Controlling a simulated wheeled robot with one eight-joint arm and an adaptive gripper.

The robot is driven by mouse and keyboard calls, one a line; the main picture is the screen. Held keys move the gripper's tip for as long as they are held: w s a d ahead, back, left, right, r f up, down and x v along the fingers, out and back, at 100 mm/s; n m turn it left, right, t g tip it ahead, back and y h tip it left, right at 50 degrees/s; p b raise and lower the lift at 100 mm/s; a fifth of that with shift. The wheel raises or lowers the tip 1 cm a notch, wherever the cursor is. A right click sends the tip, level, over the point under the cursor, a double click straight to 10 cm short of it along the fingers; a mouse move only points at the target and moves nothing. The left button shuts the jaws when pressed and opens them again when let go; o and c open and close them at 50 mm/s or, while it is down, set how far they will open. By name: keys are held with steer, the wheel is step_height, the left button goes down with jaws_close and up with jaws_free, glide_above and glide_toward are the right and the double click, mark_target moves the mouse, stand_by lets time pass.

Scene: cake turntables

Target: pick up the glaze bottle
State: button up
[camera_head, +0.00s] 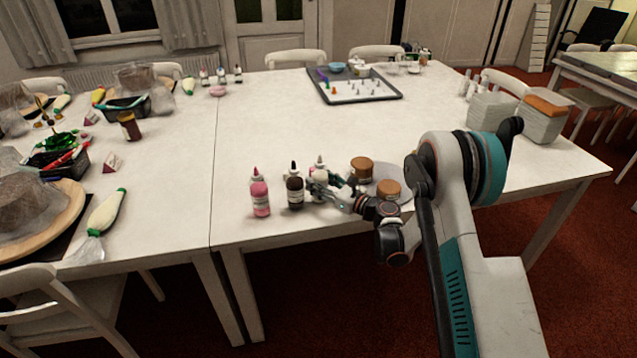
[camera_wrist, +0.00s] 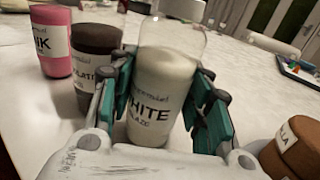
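The white glaze bottle (camera_wrist: 160,90) has a clear upper part, a pale filling and a label reading WHITE. It stands at the right end of a row of three bottles, and its white tip (camera_head: 320,161) shows in the head view. My gripper (camera_wrist: 165,100) has one teal finger on each side of the bottle, both close against its body. Its lower part is partly hidden by the fingers. A dark bottle labelled as chocolate (camera_head: 295,188) and a pink bottle (camera_head: 260,195) stand to its left. I see no clear lift from the table.
Brown-lidded jars (camera_head: 362,168) stand just right of my gripper; one (camera_wrist: 295,150) is close in the wrist view. A grey tray with small pieces (camera_head: 390,97) lies farther back. The white table (camera_head: 270,130) is clear behind the bottles.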

steer(key=shift+c, duration=0.4)
steer(key=shift+o, duration=0.8)
step_height(320, 180, up, 19)
steer(key=p, duration=0.6)
steer(key=shift+p, duration=0.4)
steer(key=shift+r, duration=0.5)
steer(key=shift+c, duration=0.5)
